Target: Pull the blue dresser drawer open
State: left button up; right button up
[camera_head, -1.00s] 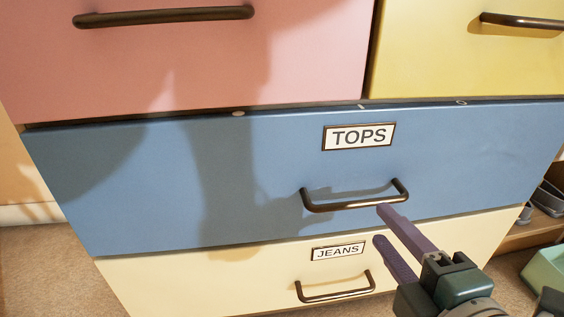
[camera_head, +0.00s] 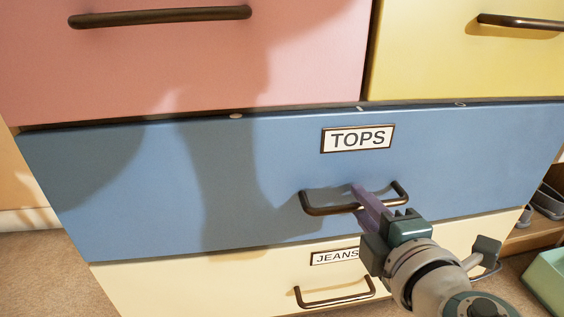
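The blue drawer (camera_head: 150,200) marked TOPS spans the middle of the head view. Its dark bar handle (camera_head: 328,211) is low on its front, right of centre. My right gripper (camera_head: 364,198) comes from the lower right, with its purple fingers at the middle of this handle, overlapping the bar. The fingers show close together and partly cover each other, so I cannot tell whether they are shut on the bar. A narrow dark gap runs along the drawer's top edge. My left gripper is not in view.
A pink drawer (camera_head: 180,65) and a yellow drawer (camera_head: 450,65) are above. A cream drawer (camera_head: 220,285) marked JEANS is below, its handle (camera_head: 335,300) close to my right gripper. A green bin (camera_head: 548,280) and a shelf with shoes stand at the right.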

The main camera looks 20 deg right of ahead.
grip_shut()
dwell(1.0)
